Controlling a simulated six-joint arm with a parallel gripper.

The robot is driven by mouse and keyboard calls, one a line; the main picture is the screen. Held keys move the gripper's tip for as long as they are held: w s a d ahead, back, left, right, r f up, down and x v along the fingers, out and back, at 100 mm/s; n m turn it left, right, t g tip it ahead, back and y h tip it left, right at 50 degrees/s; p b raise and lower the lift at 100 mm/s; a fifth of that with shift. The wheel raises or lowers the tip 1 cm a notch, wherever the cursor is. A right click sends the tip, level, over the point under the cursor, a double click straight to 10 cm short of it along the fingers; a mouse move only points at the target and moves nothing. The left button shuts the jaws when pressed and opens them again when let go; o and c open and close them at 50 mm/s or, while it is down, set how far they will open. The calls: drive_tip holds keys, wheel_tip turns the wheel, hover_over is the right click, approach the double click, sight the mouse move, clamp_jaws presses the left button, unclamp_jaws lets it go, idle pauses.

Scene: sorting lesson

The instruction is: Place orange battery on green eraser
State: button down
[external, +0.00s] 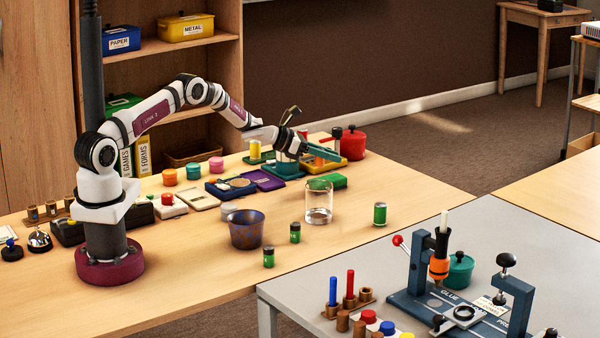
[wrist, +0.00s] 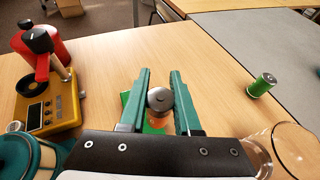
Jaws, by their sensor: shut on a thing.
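The orange battery (wrist: 156,124), with a grey metal end (wrist: 159,99), is between the two teal fingers of my gripper (wrist: 161,72) in the wrist view. My gripper is shut on it. The green eraser (wrist: 126,98) shows behind and beside the battery, partly hidden by it and a finger. In the external view my gripper (external: 326,150) is above and close to the green eraser (external: 328,181) on the wooden table.
A glass beaker (external: 318,204) stands just in front of the eraser. A green can-like battery (external: 380,213) stands near the table's right edge. Table beyond the fingers is clear.

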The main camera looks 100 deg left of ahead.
sight(329, 180)
drive_tip(key=shift+s+a+f, duration=0.1)
drive_tip(key=shift+a+f, duration=0.1)
drive_tip(key=shift+f, duration=0.95)
drive_tip(key=shift+s+a+f, duration=0.1)
drive_tip(key=shift+a+f, duration=0.1)
drive_tip(key=shift+f, duration=0.95)
drive_tip(key=c, duration=0.6)
unclamp_jaws()
drive_tip(key=shift+f, duration=0.1)
